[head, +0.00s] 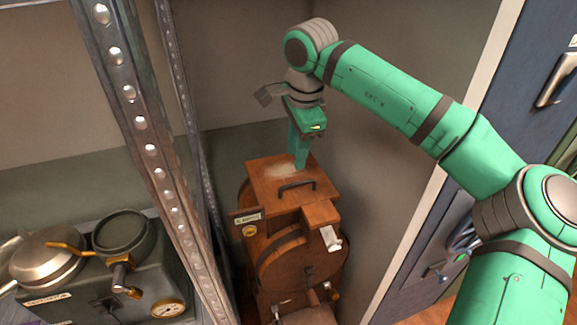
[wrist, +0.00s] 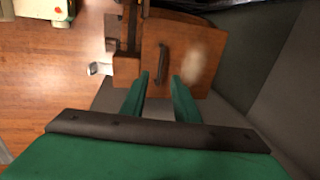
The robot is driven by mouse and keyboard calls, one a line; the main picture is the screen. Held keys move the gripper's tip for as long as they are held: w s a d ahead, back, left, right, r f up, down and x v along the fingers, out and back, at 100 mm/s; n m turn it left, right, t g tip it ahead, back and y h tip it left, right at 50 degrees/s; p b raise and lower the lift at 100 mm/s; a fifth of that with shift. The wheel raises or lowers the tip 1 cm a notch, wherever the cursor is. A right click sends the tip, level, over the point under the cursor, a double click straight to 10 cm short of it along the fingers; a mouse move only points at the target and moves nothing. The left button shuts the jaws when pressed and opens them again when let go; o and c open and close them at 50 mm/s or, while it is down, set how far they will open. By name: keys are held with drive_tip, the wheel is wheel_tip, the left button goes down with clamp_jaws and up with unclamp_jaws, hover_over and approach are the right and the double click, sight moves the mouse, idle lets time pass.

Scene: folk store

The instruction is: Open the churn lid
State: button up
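The wooden churn (head: 300,258) stands on the floor in the corner, its round barrel facing the front. Its square lid (head: 262,185) lies flat and shut on top, with a dark bar handle (head: 296,188) near the front edge and a pale worn patch behind it. The lid (wrist: 200,60) and handle (wrist: 162,64) also show in the wrist view. My gripper (head: 300,165) points down over the back part of the lid in the head view. In the wrist view my gripper (wrist: 160,80) has its two fingers apart, with nothing between them, close to the handle's end. Contact with the handle cannot be told.
A perforated metal post (head: 140,130) rises left of the churn, with a second post (head: 185,110) behind. Metal equipment with a gauge (head: 168,308) sits on the left. A blue cabinet (head: 500,130) stands at the right. Walls close in behind the churn.

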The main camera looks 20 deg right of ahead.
sight(293, 184)
drive_tip(key=w+f, duration=0.1)
drive_tip(key=f, duration=0.6)
drive_tip(key=w+f, duration=0.1)
drive_tip(key=f, duration=0.2)
drive_tip(key=shift+w+f, duration=0.15)
drive_tip(key=shift+w, duration=0.15)
drive_tip(key=shift+s+d+f, duration=0.15)
drive_tip(key=shift+d, duration=0.15)
drive_tip(key=shift+a, duration=0.35)
drive_tip(key=c, duration=0.4)
clamp_jaws()
